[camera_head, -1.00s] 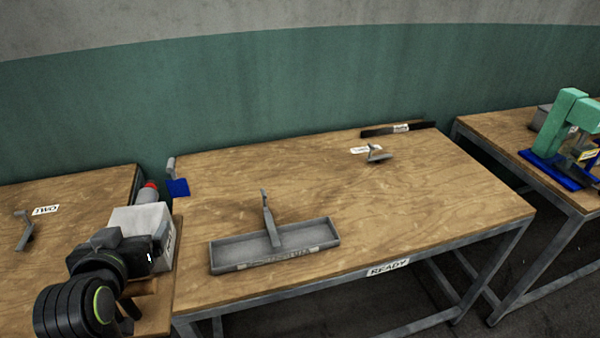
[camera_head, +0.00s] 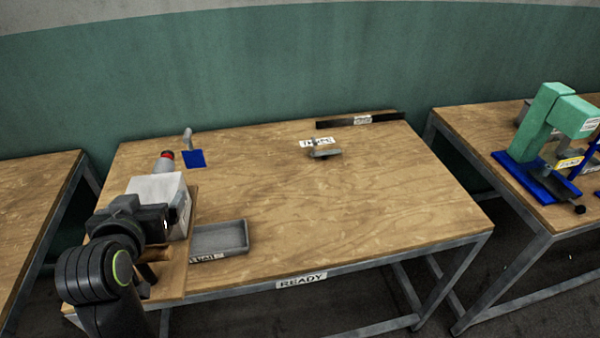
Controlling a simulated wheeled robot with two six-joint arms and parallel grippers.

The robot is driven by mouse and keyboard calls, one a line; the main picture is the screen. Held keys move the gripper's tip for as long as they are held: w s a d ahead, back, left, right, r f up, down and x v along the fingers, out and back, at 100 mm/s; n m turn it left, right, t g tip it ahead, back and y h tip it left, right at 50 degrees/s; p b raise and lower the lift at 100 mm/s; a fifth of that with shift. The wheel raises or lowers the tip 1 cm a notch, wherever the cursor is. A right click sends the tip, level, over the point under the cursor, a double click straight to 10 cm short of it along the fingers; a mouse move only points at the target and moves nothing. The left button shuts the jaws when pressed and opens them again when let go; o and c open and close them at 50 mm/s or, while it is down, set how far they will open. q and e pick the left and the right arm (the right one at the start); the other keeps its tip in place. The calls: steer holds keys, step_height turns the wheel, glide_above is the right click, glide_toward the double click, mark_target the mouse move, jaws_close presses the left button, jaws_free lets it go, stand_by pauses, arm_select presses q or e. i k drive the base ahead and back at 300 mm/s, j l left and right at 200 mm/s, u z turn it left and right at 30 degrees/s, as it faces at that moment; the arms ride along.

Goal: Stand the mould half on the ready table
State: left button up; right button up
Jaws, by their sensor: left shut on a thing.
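My left gripper (camera_head: 160,222) is shut on the mould half, which I take to be the pale grey block (camera_head: 158,190) with a label on its right side. A brown wooden board (camera_head: 193,210) shows beside and below the block. The block is over the left part of the ready table (camera_head: 380,210), whose front edge bears a READY label (camera_head: 302,280). Whether anything touches the tabletop I cannot tell. The gripper hides its own fingertips and the grip. My right gripper is not in view.
A red-tipped cylinder (camera_head: 163,163) and blue square (camera_head: 195,158) show beyond the block. A small grey tool (camera_head: 325,153) and dark bar (camera_head: 338,123) lie farther back. The table's middle and right are clear. A green press (camera_head: 540,125) stands right.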

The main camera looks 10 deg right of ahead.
mark_target(275, 181)
steer(key=i+l, duration=0.2)
steer(key=l, duration=0.2)
steer(key=i+l, duration=0.2)
steer(key=l, duration=0.2)
steer(key=i+l, duration=0.2)
steer(key=l, duration=0.2)
steer(key=i+l, duration=0.2)
steer(key=l, duration=0.2)
